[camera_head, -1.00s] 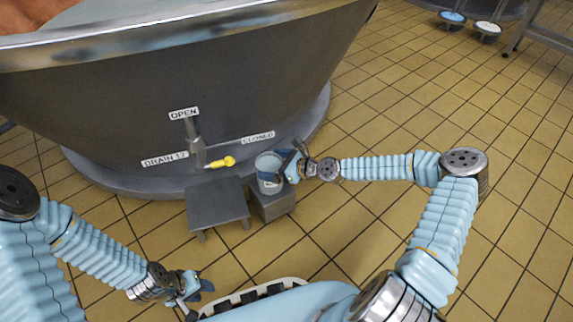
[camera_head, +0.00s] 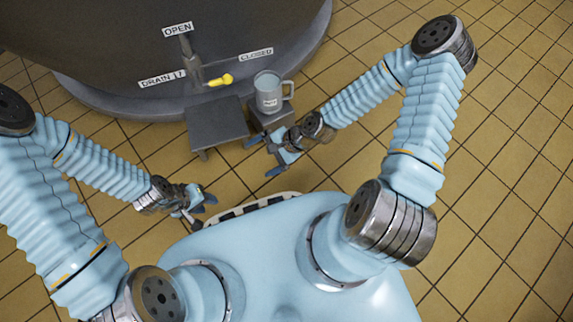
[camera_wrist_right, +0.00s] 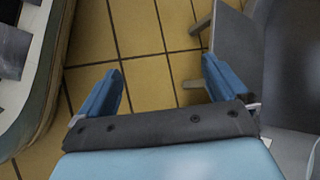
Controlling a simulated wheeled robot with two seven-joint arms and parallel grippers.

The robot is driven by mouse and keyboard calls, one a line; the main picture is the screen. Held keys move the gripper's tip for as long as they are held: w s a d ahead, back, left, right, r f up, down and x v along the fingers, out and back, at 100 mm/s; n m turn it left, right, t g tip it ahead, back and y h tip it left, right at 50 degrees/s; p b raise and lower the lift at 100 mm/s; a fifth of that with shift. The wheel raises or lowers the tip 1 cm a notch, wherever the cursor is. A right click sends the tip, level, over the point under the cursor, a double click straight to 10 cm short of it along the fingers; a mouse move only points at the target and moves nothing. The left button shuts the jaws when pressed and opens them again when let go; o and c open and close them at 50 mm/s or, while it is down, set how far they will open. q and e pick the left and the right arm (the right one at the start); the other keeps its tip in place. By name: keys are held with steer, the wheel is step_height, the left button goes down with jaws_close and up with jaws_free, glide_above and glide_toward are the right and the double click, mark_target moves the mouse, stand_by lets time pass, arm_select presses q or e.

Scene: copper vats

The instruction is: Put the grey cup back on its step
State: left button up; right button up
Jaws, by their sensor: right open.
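The grey cup (camera_head: 268,91) stands upright on the small grey step (camera_head: 272,119), its handle to the right and a pale label on its front. My right gripper (camera_head: 262,157) is open and empty, apart from the cup, in front of and below the step. In the right wrist view the two blue fingers of my right gripper (camera_wrist_right: 160,85) are spread with only floor between them. My left gripper (camera_head: 205,203) is low at the left, away from the cup, and its fingers are too small to read.
A low grey stool (camera_head: 216,124) stands left of the step. Behind is a large vat (camera_head: 110,40) on a round plinth, with a yellow drain handle (camera_head: 221,80) and OPEN and CLOSED labels. Tiled floor (camera_head: 500,150) is clear at right.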

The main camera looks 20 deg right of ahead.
steer(key=s+d+f+n+g+h, duration=0.1)
steer(key=s+d+f+n+h, duration=0.2)
steer(key=s+n, duration=0.4)
steer(key=d+n+h, duration=0.1)
steer(key=n+h, duration=0.1)
steer(key=n, duration=0.2)
steer(key=shift+d+g, duration=0.15)
steer(key=shift+g, duration=0.25)
step_height(320, 180, up, 12)
steer(key=p, duration=1.2)
steer(key=shift+a, duration=0.3)
steer(key=shift+s, duration=0.1)
